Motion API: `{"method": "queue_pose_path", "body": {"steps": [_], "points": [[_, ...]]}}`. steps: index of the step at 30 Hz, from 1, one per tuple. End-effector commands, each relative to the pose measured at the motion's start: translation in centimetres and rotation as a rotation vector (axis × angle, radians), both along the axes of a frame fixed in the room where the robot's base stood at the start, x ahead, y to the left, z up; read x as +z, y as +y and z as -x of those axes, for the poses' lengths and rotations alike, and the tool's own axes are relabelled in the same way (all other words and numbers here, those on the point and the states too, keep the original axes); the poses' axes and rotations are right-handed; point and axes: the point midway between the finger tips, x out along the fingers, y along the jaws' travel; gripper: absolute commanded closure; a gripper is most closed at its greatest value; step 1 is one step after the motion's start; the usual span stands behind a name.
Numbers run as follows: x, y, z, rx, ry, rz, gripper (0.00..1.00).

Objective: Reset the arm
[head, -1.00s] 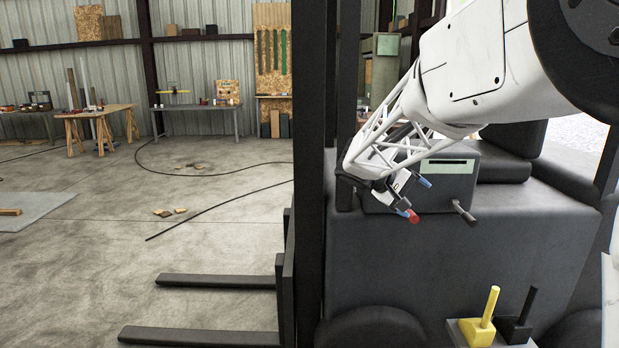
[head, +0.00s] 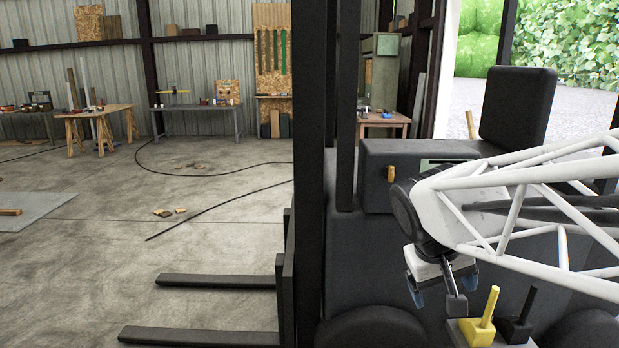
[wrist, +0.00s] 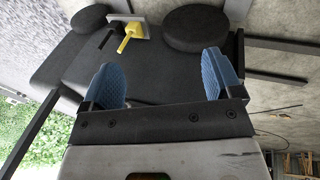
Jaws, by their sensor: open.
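My gripper (head: 443,284) is in the lower right of the head view, pointing down beside the dark forklift body (head: 375,255). Its two blue fingers stand apart with nothing between them, as the wrist view (wrist: 162,78) also shows. My white lattice arm reaches in from the right edge and hides part of the forklift's side. A yellow lever (head: 488,312) and a black lever (head: 521,312) stand on a small plate just right of and below my gripper in the head view. The yellow lever shows beyond the fingers in the wrist view (wrist: 129,37).
The forklift's mast (head: 310,150) rises in the middle, with its forks (head: 215,281) low to the left. A dark console (head: 372,160) with a small orange knob (head: 391,174) and a seat (head: 515,105) are near my arm. The concrete floor at left is mostly open.

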Motion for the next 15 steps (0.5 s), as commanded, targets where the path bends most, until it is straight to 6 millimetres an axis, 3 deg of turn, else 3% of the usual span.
{"method": "queue_pose_path", "body": {"steps": [3, 9, 15], "points": [[-0.8, 0.8, 3.3, -0.012, -0.023, -0.077, 0.15], [-2.4, 2.4, 7.9, -0.029, -0.064, -0.199, 0.15], [-3.7, 3.5, 10.9, -0.042, -0.096, -0.284, 0.15]]}}
